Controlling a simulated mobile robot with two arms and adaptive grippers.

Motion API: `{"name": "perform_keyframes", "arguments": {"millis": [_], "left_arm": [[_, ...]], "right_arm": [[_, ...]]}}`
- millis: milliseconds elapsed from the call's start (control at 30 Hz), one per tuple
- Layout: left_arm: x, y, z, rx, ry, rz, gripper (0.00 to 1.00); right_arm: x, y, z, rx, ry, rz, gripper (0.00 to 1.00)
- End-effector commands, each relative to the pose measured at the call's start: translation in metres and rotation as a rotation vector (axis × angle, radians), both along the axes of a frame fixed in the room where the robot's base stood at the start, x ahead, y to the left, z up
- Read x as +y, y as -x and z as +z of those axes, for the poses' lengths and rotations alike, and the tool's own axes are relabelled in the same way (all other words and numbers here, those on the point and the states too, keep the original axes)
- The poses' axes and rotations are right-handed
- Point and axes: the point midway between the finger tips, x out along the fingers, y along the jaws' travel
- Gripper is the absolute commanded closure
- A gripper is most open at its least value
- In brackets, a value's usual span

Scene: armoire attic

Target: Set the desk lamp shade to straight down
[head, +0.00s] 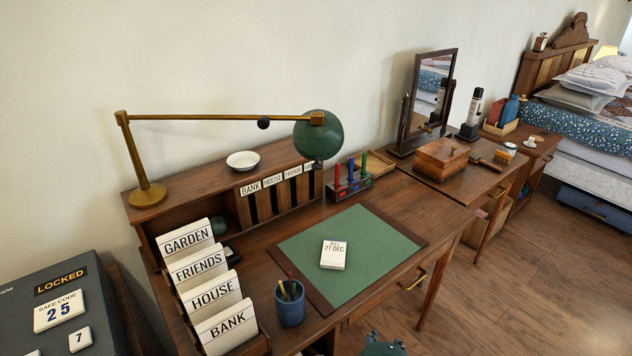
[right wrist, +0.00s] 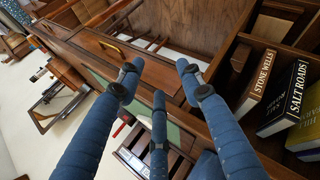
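The desk lamp has a brass base (head: 148,194) on the desk's raised back shelf, an upright post and a long, nearly level brass arm (head: 220,117) reaching right. Its dark green rounded shade (head: 325,136) hangs at the arm's right end, above the letter slots. I see mostly its outer side; a pale spot shows at its lower edge, and its exact tilt is hard to tell. My right gripper (right wrist: 158,83) shows in the right wrist view with its blue fingers spread, holding nothing, away from the lamp. My left gripper is not in view.
The wooden desk carries a green blotter (head: 310,258) with a date block, a blue pen cup (head: 290,303), labelled cards (head: 212,285), a white bowl (head: 242,160) and a pen rack (head: 349,186). A mirror (head: 427,100) stands right. Books (right wrist: 287,95) sit in a shelf in the wrist view.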

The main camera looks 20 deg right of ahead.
Motion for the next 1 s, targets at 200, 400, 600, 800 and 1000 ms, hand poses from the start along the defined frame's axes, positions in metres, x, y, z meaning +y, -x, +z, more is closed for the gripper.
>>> {"name": "perform_keyframes", "arguments": {"millis": [200,400,600,800,1000], "left_arm": [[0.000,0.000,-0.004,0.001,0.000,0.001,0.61],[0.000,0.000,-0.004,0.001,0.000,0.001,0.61],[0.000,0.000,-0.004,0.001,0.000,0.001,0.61],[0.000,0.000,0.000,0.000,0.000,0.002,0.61],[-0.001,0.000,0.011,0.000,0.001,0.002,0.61]], "right_arm": [[-0.005,-0.085,0.101,-0.077,0.669,0.280,0.63],[0.048,-0.146,0.209,-0.047,1.431,0.465,0.63],[0.102,-0.165,0.261,0.018,1.881,0.499,0.63],[0.109,-0.176,0.276,0.036,1.969,0.494,0.63],[0.097,-0.206,0.291,0.037,1.966,0.493,0.63]]}}
